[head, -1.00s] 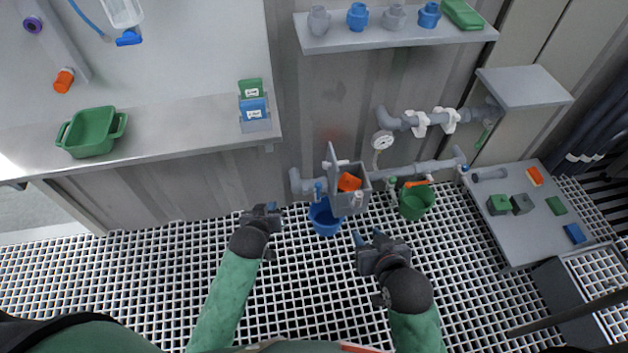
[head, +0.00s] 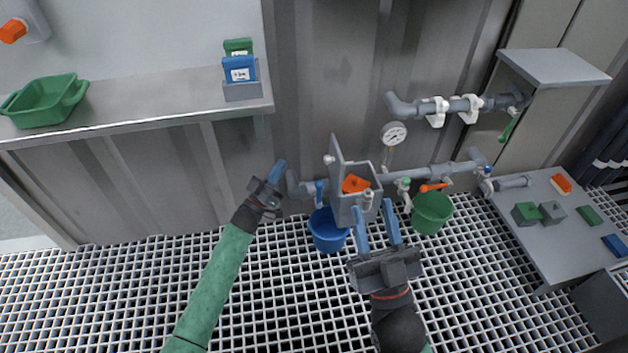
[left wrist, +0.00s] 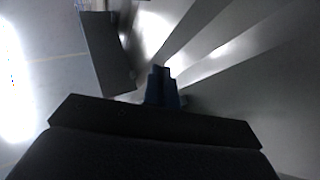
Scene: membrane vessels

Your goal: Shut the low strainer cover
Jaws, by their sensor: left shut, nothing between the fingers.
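The low strainer is a grey box (head: 346,208) on the lower pipe, with an orange piece (head: 355,184) inside. Its grey cover (head: 336,160) stands upright, hinged open at the box's left side. My left gripper (head: 277,172) is shut and empty, left of the box and apart from it, in front of the corrugated wall. Its blue fingers show in the left wrist view (left wrist: 162,88). A grey panel (left wrist: 108,52), whose identity I cannot tell, shows there too. My right gripper (head: 376,222) is open, its two blue fingers just in front of the box's lower right side, with nothing visible between them.
A blue bucket (head: 327,238) stands below the box and a green bucket (head: 432,212) to its right. A counter (head: 150,102) is at left, a low table (head: 560,235) at right.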

